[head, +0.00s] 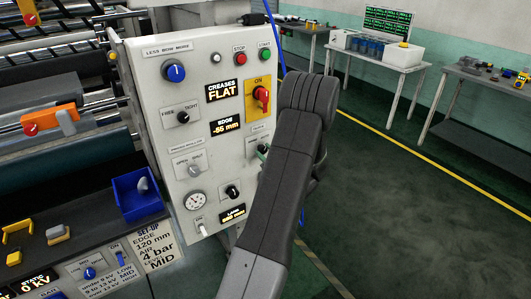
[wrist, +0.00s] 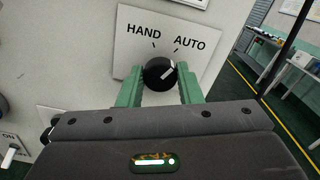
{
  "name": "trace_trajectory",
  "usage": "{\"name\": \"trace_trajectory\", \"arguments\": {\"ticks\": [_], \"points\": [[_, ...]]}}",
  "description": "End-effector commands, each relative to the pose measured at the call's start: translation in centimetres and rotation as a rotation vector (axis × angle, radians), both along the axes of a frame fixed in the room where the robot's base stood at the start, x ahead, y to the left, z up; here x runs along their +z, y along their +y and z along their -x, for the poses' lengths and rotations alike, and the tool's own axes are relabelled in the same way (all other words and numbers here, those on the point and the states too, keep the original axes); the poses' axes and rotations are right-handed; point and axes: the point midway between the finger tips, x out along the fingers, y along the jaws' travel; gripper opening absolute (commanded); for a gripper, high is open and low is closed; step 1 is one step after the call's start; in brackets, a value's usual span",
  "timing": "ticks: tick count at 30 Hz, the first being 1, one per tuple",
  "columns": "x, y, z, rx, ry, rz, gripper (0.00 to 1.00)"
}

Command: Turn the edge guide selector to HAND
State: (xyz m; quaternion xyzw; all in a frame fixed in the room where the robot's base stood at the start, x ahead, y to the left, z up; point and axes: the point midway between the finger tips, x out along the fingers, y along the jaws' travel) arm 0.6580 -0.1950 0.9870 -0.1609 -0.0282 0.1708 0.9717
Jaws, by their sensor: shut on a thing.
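The edge guide selector is a black round knob (wrist: 158,76) on a white plate (wrist: 205,62) marked HAND on the left and AUTO on the right, in the wrist view. Its white pointer line slants up and to the right, toward the AUTO side. My gripper (wrist: 160,84) has its two green fingers on either side of the knob, shut on it.
The panel carries several other knobs, a red switch on yellow (head: 261,97), a gauge (head: 195,201) and displays reading CREASES FLAT and EDGE -55 mm. A blue bin (head: 138,193) stands at the lower left. Open floor lies to the right, with tables beyond.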

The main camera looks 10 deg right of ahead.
Motion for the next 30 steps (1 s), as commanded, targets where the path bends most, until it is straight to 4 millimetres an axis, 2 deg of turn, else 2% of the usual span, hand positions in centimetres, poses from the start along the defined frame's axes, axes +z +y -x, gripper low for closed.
{"name": "trace_trajectory", "arguments": {"ticks": [11,30], "points": [[-0.55,0.01,-0.01,0.0,-0.035,0.09,0.09],[-0.94,0.17,0.06,0.0,-0.188,0.508,0.09]]}}
